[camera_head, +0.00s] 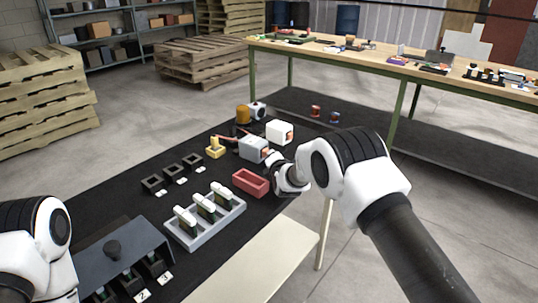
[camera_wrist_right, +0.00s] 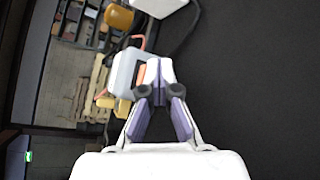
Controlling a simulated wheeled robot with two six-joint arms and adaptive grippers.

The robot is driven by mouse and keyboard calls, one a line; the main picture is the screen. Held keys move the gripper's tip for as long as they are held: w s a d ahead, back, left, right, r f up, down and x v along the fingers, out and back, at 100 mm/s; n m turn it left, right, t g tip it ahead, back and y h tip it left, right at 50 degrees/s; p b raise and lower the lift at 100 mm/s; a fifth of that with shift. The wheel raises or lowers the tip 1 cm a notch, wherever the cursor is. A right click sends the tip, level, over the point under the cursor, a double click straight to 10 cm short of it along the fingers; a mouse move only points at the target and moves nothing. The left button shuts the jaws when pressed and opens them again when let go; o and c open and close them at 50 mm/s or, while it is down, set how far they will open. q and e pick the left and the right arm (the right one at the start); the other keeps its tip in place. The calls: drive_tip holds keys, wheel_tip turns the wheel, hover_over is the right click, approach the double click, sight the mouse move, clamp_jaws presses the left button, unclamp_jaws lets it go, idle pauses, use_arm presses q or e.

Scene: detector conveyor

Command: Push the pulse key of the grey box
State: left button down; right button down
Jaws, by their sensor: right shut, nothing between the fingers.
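The grey box (camera_head: 253,148) sits on the black table mat, with an orange part on its side facing my right gripper. It also shows in the right wrist view (camera_wrist_right: 125,72), partly hidden behind the fingers. My right gripper (camera_head: 272,158) is shut and empty, its fingertips close beside the box; in the wrist view the closed fingertips (camera_wrist_right: 160,66) overlap the box's edge. I cannot tell whether they touch it. The key itself is not clearly visible. My left arm shows at the lower left of the head view, but its gripper is out of the picture.
A white box (camera_head: 279,132) and an orange cylinder (camera_head: 243,114) stand behind the grey box. A yellow part (camera_head: 214,148) is left of it. A red tray (camera_head: 250,183) and a grey rack (camera_head: 206,222) with white-topped pieces lie nearer.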

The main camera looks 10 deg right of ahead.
drive_tip(key=shift+s+d+r+p, duration=0.1)
drive_tip(key=shift+s+d+p, duration=0.35)
drive_tip(key=shift+s+d, duration=0.25)
drive_tip(key=shift+s, duration=0.1)
drive_tip(key=shift+s+d+p, duration=0.95)
drive_tip(key=shift+s+d, duration=0.65)
drive_tip(key=shift+s, duration=0.25)
